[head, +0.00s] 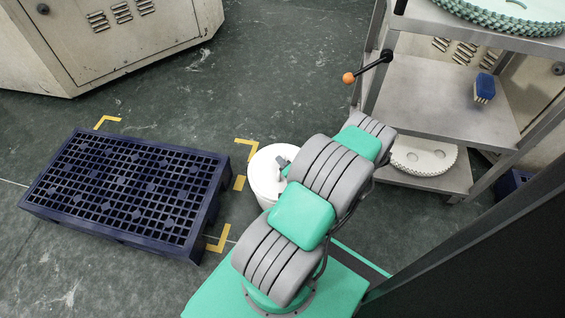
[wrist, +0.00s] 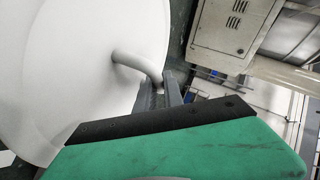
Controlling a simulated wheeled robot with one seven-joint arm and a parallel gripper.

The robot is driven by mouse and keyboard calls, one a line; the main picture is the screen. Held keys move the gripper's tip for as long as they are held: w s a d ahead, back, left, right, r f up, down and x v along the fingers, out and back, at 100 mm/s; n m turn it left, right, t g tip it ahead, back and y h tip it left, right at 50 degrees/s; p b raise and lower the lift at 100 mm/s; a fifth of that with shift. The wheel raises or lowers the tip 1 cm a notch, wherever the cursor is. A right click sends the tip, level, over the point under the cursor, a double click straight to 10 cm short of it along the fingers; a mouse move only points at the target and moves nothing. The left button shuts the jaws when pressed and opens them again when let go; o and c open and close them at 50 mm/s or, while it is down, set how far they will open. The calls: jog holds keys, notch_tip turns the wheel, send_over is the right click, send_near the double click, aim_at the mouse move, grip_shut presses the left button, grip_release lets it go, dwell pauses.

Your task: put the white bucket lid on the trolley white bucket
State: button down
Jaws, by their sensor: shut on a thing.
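The white bucket lid (wrist: 90,70) is a large white disc with a curved white handle (wrist: 135,65) in the wrist view. My gripper (wrist: 160,95) is shut on that handle at its near end. In the head view a white round top (head: 270,165) with a white side below it shows left of my arm, and a bit of my grey gripper (head: 284,163) reaches over it. My arm hides its right part. I cannot tell whether the lid rests on a bucket there or is held above one.
A dark blue slatted pallet (head: 130,190) lies on the floor at left, with yellow corner marks around it. A metal shelf unit (head: 440,100) stands at right, with green and white round plates and a blue brush (head: 484,88). Open floor (head: 260,70) lies between the cabinet and shelves.

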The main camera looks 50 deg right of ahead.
jog(key=shift+f+b, duration=0.5)
jog(key=shift+f, duration=0.05)
jog(key=c, duration=1.4)
grip_release()
jog(key=shift+o, duration=0.2)
jog(key=p+v, duration=0.3)
jog(key=v, duration=0.4)
jog(key=shift+r, duration=0.2)
jog(key=shift+s+a, duration=0.2)
jog(key=shift+s, duration=0.1)
